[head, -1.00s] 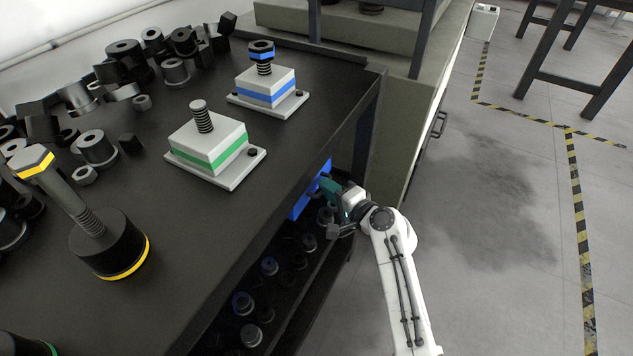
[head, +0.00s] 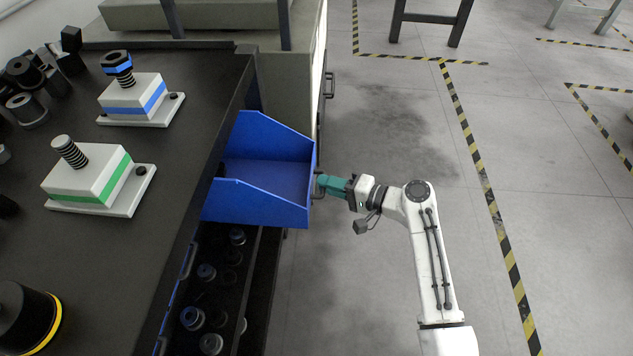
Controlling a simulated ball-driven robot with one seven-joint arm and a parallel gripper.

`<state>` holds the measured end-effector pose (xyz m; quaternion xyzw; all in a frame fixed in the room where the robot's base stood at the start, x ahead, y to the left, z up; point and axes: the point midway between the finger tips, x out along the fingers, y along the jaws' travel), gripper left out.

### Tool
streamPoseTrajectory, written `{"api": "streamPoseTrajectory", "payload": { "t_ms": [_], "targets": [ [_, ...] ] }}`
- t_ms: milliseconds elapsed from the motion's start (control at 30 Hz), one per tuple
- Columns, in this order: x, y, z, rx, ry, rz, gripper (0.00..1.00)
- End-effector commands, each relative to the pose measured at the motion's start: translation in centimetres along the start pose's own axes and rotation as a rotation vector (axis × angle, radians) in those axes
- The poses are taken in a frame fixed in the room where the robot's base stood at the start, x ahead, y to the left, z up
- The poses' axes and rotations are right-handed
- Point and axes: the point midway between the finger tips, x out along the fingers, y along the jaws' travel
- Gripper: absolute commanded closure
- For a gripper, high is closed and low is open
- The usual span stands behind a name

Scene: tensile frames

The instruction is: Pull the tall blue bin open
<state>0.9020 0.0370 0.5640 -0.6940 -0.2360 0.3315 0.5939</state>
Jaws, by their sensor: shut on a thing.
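The tall blue bin (head: 262,205) is pulled well out from under the dark bench top (head: 150,200), toward the aisle. Its inside floor shows and the visible part looks empty. Its back end is hidden under the bench. A small dark handle (head: 317,190) sits on its outer right face. My gripper (head: 321,186) has teal fingers and is shut on this handle, to the right of the bin, with my white arm coming up from the lower right.
Below the bin, a lower dark rack (head: 215,290) holds several round parts. On the bench stand a green-striped block (head: 95,180), a blue-striped block (head: 138,100) and a yellow-ringed black cylinder (head: 25,315). The grey floor (head: 520,220) to the right is clear.

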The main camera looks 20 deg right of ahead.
Motion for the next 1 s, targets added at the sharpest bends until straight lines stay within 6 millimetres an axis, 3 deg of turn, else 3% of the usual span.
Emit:
{"api": "streamPoseTrajectory", "payload": {
  "t_ms": [333,367,600,867,1000],
  "targets": [
    [-0.1,0.2,0.0,0.001,0.0,0.002,1.0],
    [-0.1,0.2,0.0,0.001,0.0,0.002,0.86],
    [-0.1,0.1,0.0,0.0,0.0,0.001,0.63],
    [-0.2,0.0,-0.1,0.0,0.0,0.001,0.62],
    [-1.4,0.0,-0.1,0.001,0.003,0.001,0.62]
  ]
}}
